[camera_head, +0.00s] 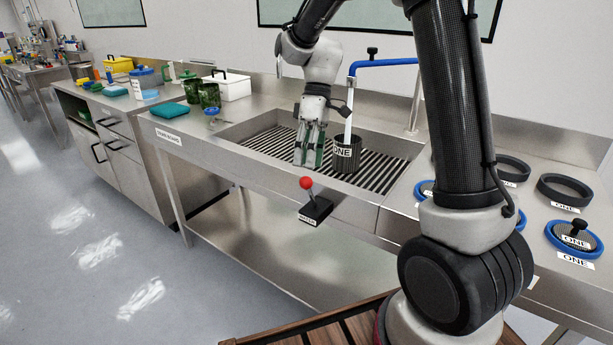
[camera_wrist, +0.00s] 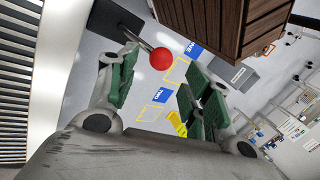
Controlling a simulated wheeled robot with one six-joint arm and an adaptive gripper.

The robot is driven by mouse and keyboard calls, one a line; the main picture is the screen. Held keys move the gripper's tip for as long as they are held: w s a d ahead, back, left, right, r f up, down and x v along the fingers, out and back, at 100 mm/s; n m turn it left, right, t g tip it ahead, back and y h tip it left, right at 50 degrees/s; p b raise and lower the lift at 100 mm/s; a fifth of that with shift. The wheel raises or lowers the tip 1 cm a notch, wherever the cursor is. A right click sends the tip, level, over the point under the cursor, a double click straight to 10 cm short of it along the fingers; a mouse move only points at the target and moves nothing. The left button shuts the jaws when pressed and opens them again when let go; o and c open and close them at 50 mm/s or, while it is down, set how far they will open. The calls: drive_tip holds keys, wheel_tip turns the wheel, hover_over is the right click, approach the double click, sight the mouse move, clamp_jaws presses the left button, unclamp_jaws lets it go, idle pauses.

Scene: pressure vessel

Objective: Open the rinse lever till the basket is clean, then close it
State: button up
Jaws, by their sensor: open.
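The rinse lever is a short rod with a red ball knob (camera_head: 306,183) on a black base (camera_head: 316,211) at the sink's front edge; the rod leans a little left. My gripper (camera_head: 309,160) hangs over the sink grate, behind the lever and left of the basket. In the wrist view the open fingers (camera_wrist: 158,82) are empty, with the red knob (camera_wrist: 160,60) showing between and beyond their tips. The dark basket (camera_head: 346,160), labelled ONE, stands upright on the grate. A white vertical stream or pipe under the blue spout (camera_head: 384,63) reaches it; I cannot tell which. The basket's inside is hidden.
Blue and dark rings (camera_head: 564,190) lie on the counter at the right, partly behind my arm. Green jars (camera_head: 208,95), a teal block (camera_head: 169,110) and a white box (camera_head: 228,85) stand left of the sink (camera_head: 245,138). Floor in front is clear.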

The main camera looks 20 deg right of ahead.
hover_over(311, 193)
drive_tip(key=a, duration=0.1)
wheel_tip(311, 193, down, 4)
drive_tip(key=shift+w+a+f, duration=0.1)
drive_tip(key=shift+w+f, duration=0.05)
drive_tip(key=shift+f, duration=0.1)
clamp_jaws()
